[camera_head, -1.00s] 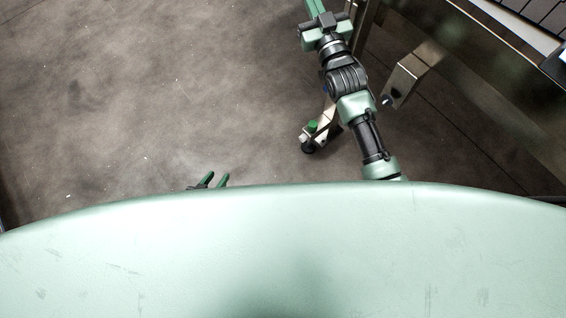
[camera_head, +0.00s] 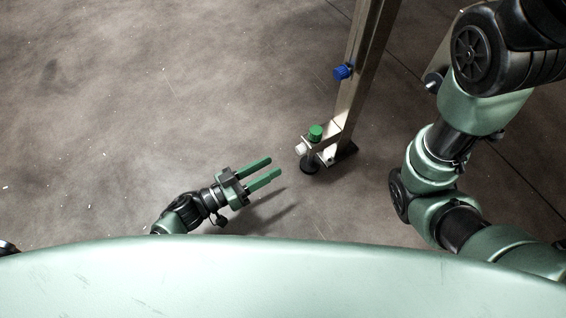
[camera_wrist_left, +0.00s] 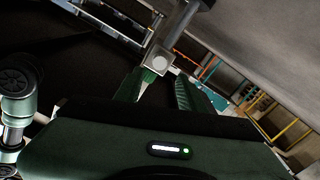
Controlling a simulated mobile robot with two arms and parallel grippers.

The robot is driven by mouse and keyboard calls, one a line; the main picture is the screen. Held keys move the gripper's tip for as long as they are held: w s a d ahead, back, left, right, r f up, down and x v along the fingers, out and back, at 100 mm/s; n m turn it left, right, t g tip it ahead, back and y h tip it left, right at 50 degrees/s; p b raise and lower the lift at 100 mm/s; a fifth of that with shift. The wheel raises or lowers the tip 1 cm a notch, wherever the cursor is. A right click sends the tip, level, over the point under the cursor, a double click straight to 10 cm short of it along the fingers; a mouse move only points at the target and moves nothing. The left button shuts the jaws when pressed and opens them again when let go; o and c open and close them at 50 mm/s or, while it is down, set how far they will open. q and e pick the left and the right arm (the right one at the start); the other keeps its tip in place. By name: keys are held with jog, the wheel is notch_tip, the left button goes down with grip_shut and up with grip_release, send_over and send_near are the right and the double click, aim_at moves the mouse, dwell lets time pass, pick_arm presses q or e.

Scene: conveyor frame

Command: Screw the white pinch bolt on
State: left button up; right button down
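The white pinch bolt (camera_head: 301,149) sits on the foot bracket at the lower end of a metal frame leg (camera_head: 366,50). How far it is screwed in cannot be told. It appears as a pale round face in the left wrist view (camera_wrist_left: 160,63), beyond the fingers.
A blue knob (camera_head: 342,72) is higher on the leg. A dark foot pad (camera_head: 343,154) rests on the floor. The floor left of the leg is clear. My right arm fills the right side.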

aim_at(298, 152)
pick_arm(q)
jog(key=b+x, duration=0.3)
jog(key=x, duration=0.5)
jog(key=shift+w+f, duration=0.1)
jog(key=shift+d, duration=0.15)
jog(key=shift+c, duration=1.2)
grip_shut()
jog(key=shift+o, duration=1.1)
grip_release()
